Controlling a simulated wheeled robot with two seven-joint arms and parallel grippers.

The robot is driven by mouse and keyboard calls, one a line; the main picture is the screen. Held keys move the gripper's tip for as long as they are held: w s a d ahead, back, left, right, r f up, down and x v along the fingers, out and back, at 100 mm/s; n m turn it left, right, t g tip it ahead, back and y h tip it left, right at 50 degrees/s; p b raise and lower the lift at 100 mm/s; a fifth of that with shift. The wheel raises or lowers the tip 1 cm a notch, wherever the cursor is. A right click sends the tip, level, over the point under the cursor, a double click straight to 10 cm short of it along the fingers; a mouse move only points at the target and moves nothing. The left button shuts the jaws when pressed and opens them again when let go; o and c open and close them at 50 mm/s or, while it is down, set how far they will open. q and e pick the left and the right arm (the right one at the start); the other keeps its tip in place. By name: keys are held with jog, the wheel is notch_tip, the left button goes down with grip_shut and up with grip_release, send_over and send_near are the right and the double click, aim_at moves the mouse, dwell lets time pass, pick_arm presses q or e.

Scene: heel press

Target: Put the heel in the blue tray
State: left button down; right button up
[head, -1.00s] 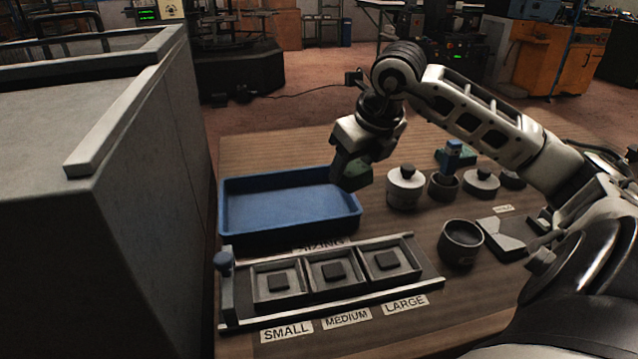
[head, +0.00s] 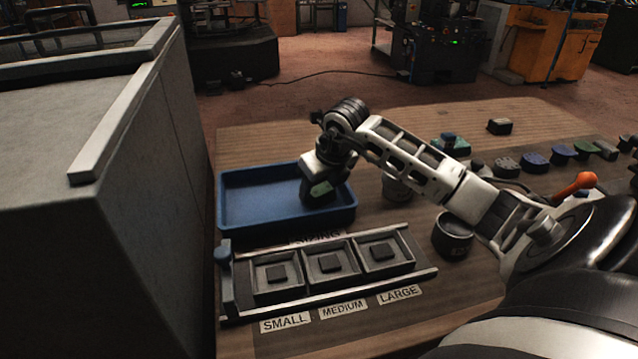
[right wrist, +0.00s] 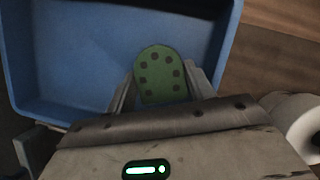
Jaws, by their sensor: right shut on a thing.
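The blue tray (head: 250,204) stands at the left of the table, behind the sizing rack. My right gripper (head: 318,196) reaches down over the right end of the tray. In the right wrist view, the gripper (right wrist: 162,92) is shut on the green heel (right wrist: 160,75), a rounded piece with several dark dots. The heel is over the tray's interior, which also shows in the right wrist view (right wrist: 60,60). The gap between heel and tray floor cannot be judged. In the head view the gripper hides the heel. My left gripper is not in view.
The sizing rack (head: 325,266), marked small, medium and large, lies in front of the tray. A dark cup (head: 453,238) stands to its right. A grey cabinet (head: 130,240) walls off the left. Several coloured heels (head: 536,159) line the back right.

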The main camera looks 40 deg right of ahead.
jog(key=shift+f, duration=0.1)
jog(key=o, duration=0.7)
jog(key=shift+o, duration=0.2)
jog(key=shift+r, duration=0.35)
jog(key=v, duration=1.1)
jog(key=shift+s+r, duration=0.25)
